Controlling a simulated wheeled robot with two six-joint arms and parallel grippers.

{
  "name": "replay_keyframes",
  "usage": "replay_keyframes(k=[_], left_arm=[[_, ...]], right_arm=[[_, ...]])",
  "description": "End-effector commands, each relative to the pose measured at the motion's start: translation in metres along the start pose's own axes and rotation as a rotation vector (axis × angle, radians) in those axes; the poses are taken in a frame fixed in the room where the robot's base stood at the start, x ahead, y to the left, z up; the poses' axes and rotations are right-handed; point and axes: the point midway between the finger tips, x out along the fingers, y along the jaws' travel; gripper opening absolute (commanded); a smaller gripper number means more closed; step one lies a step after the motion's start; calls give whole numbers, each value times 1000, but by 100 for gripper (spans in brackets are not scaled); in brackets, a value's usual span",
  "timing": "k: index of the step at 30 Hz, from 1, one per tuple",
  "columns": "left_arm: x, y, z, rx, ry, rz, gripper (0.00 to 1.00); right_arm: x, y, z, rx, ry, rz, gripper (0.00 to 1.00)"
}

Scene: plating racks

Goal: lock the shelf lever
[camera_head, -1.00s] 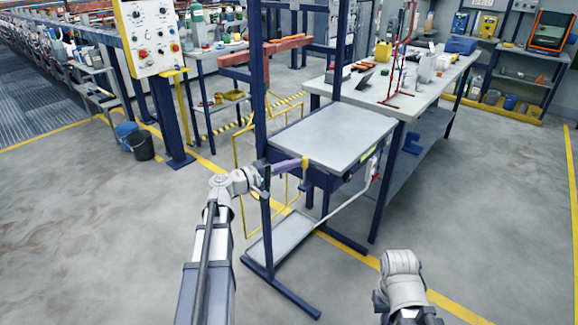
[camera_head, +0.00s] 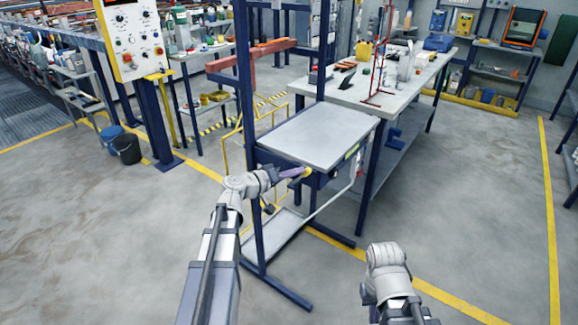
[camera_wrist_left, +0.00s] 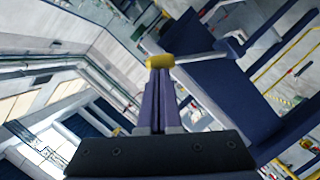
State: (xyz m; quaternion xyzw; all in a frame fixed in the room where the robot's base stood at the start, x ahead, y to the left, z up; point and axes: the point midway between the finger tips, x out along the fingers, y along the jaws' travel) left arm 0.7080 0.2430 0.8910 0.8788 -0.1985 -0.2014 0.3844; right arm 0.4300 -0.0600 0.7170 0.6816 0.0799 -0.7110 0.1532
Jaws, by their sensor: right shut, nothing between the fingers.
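The shelf lever shows in the left wrist view as a yellow grip (camera_wrist_left: 159,62) on a grey rod (camera_wrist_left: 203,55). In the head view its yellow end (camera_head: 308,172) is at the front edge of the rack's grey shelf (camera_head: 318,135). My left gripper (camera_head: 295,173) reaches it from the left. Its purple fingers (camera_wrist_left: 157,95) lie side by side, shut, with tips at the yellow grip. The grip lies across both tips rather than between them; I cannot tell whether they touch. My right gripper (camera_head: 369,295) is low at the front, away from the rack, shut and empty.
The rack's blue post (camera_head: 247,90) stands close beside my left wrist. A white workbench (camera_head: 400,80) with items stands behind the shelf. A control panel (camera_head: 131,38) and two buckets (camera_head: 126,149) are at left. The floor at right is open.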

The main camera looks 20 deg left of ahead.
Motion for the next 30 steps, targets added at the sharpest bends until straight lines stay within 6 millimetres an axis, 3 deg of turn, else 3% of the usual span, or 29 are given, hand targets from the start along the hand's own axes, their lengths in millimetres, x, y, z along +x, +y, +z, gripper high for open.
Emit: replay_keyframes(k=[18,30], left_arm=[[15,0,46,482,1,-155,0],[18,-5,51,495,-1,-162,0]], right_arm=[[12,-1,-1,0,0,0,0],[19,-2,-1,0,0,0,0]])
